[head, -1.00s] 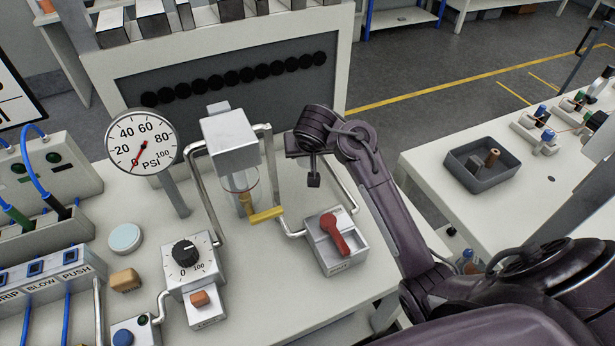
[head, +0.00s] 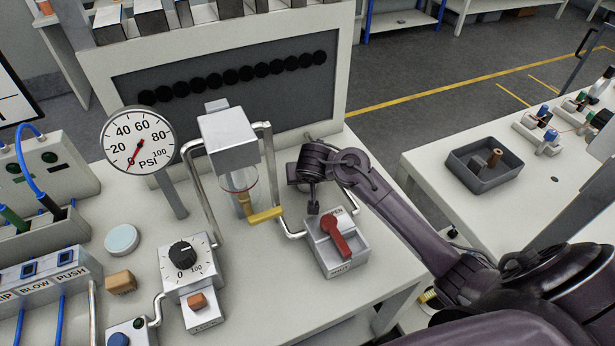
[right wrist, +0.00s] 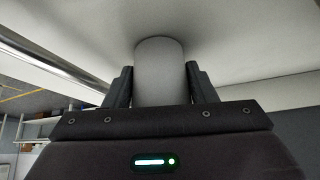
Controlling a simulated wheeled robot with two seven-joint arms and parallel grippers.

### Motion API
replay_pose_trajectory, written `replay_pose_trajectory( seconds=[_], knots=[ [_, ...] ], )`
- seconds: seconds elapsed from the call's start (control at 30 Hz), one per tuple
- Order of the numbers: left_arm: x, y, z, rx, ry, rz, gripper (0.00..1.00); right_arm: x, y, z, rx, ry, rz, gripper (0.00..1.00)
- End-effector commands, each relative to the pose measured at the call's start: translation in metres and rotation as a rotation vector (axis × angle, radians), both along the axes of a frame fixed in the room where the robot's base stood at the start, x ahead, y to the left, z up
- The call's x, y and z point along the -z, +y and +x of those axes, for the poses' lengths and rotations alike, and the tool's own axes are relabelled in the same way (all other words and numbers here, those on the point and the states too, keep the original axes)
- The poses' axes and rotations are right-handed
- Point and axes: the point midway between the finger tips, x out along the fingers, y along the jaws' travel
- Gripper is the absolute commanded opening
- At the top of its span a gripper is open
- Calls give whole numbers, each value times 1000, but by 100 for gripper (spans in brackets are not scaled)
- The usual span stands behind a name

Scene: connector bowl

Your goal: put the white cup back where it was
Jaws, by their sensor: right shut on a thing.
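In the right wrist view a plain pale cylinder, which looks like the white cup (right wrist: 160,62), stands between the two dark fingers of my right gripper (right wrist: 160,88). The fingers are shut on its sides. Its far end meets or nearly meets a pale surface; I cannot tell if they touch. In the head view my right gripper (head: 312,205) is over the white bench, just behind the red-handled valve (head: 337,237) and right of the bent pipe. The cup is hidden there behind my wrist. My left gripper is in neither current view.
A glass funnel with a yellow handle (head: 266,215) hangs left of my right gripper. The dial box (head: 185,258), pressure gauge (head: 140,140) and pale blue disc (head: 122,240) are further left. A grey tray (head: 482,178) sits on the right table.

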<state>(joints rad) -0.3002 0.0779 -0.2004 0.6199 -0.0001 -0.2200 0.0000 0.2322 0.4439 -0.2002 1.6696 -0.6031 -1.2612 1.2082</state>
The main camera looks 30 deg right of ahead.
Motion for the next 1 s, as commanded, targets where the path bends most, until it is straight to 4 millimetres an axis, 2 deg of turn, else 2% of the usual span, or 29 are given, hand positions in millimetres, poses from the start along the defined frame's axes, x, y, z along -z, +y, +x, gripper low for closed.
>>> replay_pose_trajectory(
  seconds=[0.07,0.1,0.27,0.5,0.67,1.0],
  knots=[
    [2,0,-1,0,1,0,36,3,0,0,0,0,0,23],
    [2,0,-1,0,1,0,36,3,0,0,0,0,0,54],
    [1,0,-1,0,1,0,36,3,0,0,0,0,0,73],
    [1,0,-1,1,1,0,36,2,0,0,0,0,0,73],
    [-2,1,-1,1,2,1,36,-8,3,-3,-2,-3,4,73],
    [-13,2,0,0,1,2,36,-66,16,-39,1,-3,7,73]
  ],
)
